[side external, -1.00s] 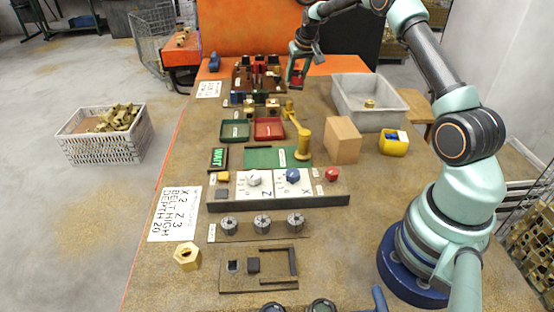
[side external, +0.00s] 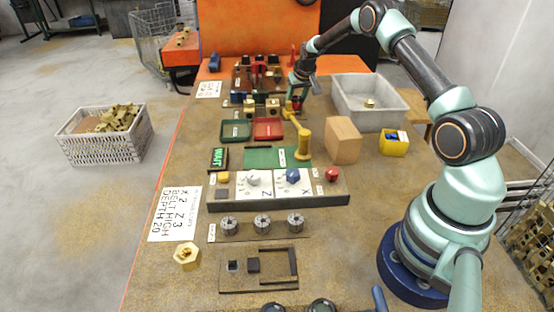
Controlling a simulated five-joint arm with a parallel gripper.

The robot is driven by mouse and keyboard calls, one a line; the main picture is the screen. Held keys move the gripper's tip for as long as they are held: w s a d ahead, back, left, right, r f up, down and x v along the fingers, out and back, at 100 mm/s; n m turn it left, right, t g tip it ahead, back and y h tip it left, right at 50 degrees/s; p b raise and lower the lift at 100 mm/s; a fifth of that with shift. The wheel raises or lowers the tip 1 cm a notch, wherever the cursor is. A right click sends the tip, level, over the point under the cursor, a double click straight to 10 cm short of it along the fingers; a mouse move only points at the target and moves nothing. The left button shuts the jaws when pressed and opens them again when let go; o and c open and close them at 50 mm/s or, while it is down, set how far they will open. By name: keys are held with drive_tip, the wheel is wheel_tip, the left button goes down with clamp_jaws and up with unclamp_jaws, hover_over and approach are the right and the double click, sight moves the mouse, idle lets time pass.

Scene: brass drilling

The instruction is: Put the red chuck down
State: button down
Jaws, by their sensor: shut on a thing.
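My gripper (side external: 297,97) is at the back of the table, right of the blocks and the drill fixture. It is shut on the red chuck (side external: 296,104), a small red and dark piece mostly hidden by the fingers. The chuck is just beyond the brass lever arm (side external: 302,130) and right of a brass block (side external: 272,106). I cannot tell whether its underside touches the table.
A grey bin (side external: 395,118) stands to the right, with a wooden block (side external: 342,140) in front of it. A green tray (side external: 235,131) and a red tray (side external: 268,129) lie left of the lever. Several small blocks crowd the area left of my gripper.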

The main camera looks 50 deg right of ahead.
drive_tip(key=shift+f, duration=0.1)
drive_tip(key=shift+c, duration=1.4)
unclamp_jaws()
drive_tip(key=v, duration=1.1)
drive_tip(key=s+a+r+n+t, duration=0.1)
drive_tip(key=s+a+r, duration=0.3)
drive_tip(key=a+r, duration=0.3)
drive_tip(key=s+a+r+n, duration=0.2)
drive_tip(key=s+a+r, duration=0.3)
drive_tip(key=a, duration=0.4)
drive_tip(key=s+a+n+y, duration=0.2)
drive_tip(key=s+a, duration=0.9)
drive_tip(key=s, duration=0.3)
drive_tip(key=shift+a+r+n+t, duration=0.3)
drive_tip(key=shift+a+r+n, duration=0.05)
drive_tip(key=shift+r+n, duration=0.05)
